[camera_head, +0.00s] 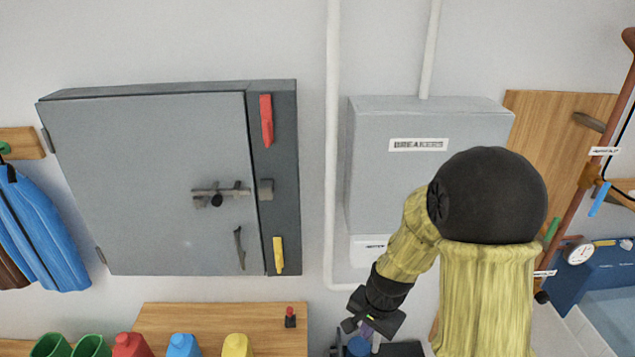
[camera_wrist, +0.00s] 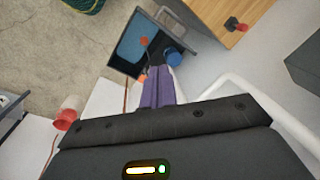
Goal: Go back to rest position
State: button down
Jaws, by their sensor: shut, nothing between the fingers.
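My gripper (camera_wrist: 158,85) is shut and empty in the wrist view, its purple fingers together and pointing down past the wall. In the head view my gripper (camera_head: 368,331) hangs low, right of the wooden shelf and below the grey breaker box (camera_head: 385,170). The yellow sleeve of my arm covers the lower right of that box. A dark tray (camera_wrist: 128,50) with a blue inside shows beyond the fingertips in the wrist view, with a blue knob or cap (camera_wrist: 174,56) beside it. I cannot tell whether the fingers touch it.
A large grey cabinet (camera_head: 150,180) with a latch is closed on the wall. A white vertical pipe (camera_head: 333,150) runs between it and the breaker box. A wooden shelf (camera_head: 220,320) with coloured bottles lies below. Red-brown pipework (camera_head: 590,185) with a gauge stands at right.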

jog(key=s+d+r+n+t+h+b, duration=0.1)
jog(key=s+d+r+n, duration=0.3)
jog(key=s, duration=0.5)
notch_tip(320, 180, up, 2)
jog(key=n, duration=0.3)
jog(key=shift+d+r+n+b, duration=0.15)
jog(key=shift+n+b, duration=0.15)
jog(key=shift+w, duration=0.2)
